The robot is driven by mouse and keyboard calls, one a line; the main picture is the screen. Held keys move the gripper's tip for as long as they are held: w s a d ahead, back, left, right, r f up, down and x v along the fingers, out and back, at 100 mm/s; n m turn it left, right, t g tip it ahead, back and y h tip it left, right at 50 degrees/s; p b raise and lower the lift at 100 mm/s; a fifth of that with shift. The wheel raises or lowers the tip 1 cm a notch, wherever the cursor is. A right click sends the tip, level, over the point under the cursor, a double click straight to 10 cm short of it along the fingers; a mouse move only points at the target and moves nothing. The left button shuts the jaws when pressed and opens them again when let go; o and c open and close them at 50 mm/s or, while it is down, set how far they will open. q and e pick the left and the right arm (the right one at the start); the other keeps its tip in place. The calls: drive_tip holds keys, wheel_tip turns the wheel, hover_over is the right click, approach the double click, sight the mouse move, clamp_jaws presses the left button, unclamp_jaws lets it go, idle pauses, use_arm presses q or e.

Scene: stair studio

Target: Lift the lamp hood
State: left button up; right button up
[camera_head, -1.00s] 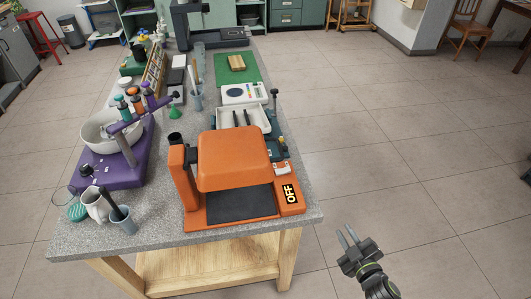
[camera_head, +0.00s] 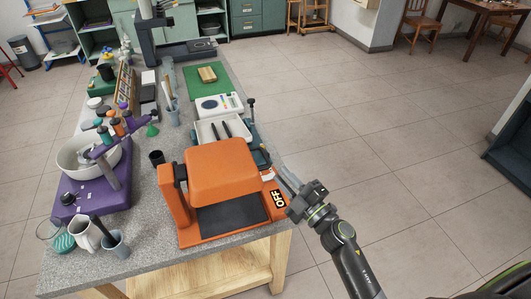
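The orange lamp hood (camera_head: 217,170) is on an orange lamp unit (camera_head: 178,212) at the near end of the table. The hood sits above a dark pad (camera_head: 231,215), with a gap at the front. The unit's display reads OFF (camera_head: 278,199). My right gripper (camera_head: 288,182) is at the right edge of the unit, close to the display; I cannot tell if it touches. Its two fingers point up and left toward the hood's right side, with nothing seen between them. My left gripper is out of view.
A purple stand with a white bowl (camera_head: 76,155) is to the left. Cups (camera_head: 86,234) stand at the near left corner. A white tray (camera_head: 205,133) with dark tools and a teal device (camera_head: 258,157) lie behind the hood.

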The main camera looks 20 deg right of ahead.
sight(266, 156)
drive_tip(key=x, duration=0.8)
drive_tip(key=shift+w+f+p, duration=0.1)
drive_tip(key=shift+p, duration=0.3)
clamp_jaws()
